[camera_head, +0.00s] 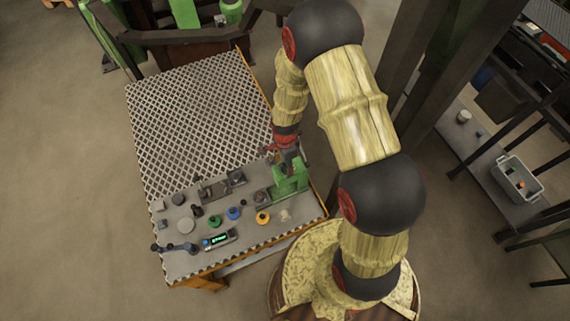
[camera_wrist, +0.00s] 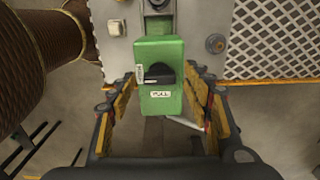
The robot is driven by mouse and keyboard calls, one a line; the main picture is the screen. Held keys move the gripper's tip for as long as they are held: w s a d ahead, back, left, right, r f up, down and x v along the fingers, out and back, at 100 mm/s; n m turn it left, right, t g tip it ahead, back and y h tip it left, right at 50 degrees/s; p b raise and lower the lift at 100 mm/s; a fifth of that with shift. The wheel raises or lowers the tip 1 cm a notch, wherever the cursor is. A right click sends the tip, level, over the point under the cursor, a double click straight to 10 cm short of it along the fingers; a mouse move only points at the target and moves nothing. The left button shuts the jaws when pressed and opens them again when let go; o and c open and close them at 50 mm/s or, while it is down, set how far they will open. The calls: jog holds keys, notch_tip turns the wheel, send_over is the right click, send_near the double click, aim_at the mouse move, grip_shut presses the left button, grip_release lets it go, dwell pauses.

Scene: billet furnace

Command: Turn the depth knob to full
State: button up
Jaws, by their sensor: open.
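The depth knob (camera_wrist: 158,74) is a black knob on the front of a green box (camera_wrist: 170,50), with a pale label below it reading something like "FULL" and a small scale at its left. In the head view the green box (camera_head: 292,176) sits at the right edge of the table. My gripper (camera_wrist: 161,88) is open in the wrist view. Its yellow-padded fingers stand on either side of the green box's lower part, apart from the knob as far as I can see. In the head view my gripper (camera_head: 285,148) is just above the box and partly hidden.
The table (camera_head: 190,110) has a patterned metal top. Several small knobs, a yellow one (camera_head: 262,217), a blue one (camera_head: 234,213) and a display unit (camera_head: 219,239) are near its front. A grey bin (camera_head: 517,180) stands on a shelf at right. Dark posts rise behind my arm.

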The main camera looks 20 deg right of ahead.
jog(key=shift+c, duration=0.7)
jog(key=c, duration=1)
jog(key=shift+n, duration=0.3)
jog(key=n+b, duration=0.2)
jog(key=n, duration=0.1)
jog(key=shift+f, duration=0.1)
jog(key=n+b, duration=0.2)
jog(key=n, duration=0.3)
jog(key=shift+n, duration=0.4)
jog(key=n+b, duration=0.1)
jog(key=n, duration=0.3)
jog(key=shift+n+b, duration=0.3)
jog(key=shift+b, duration=0.1)
jog(key=shift+n+b, duration=0.45)
jog(key=shift+n, duration=1.55)
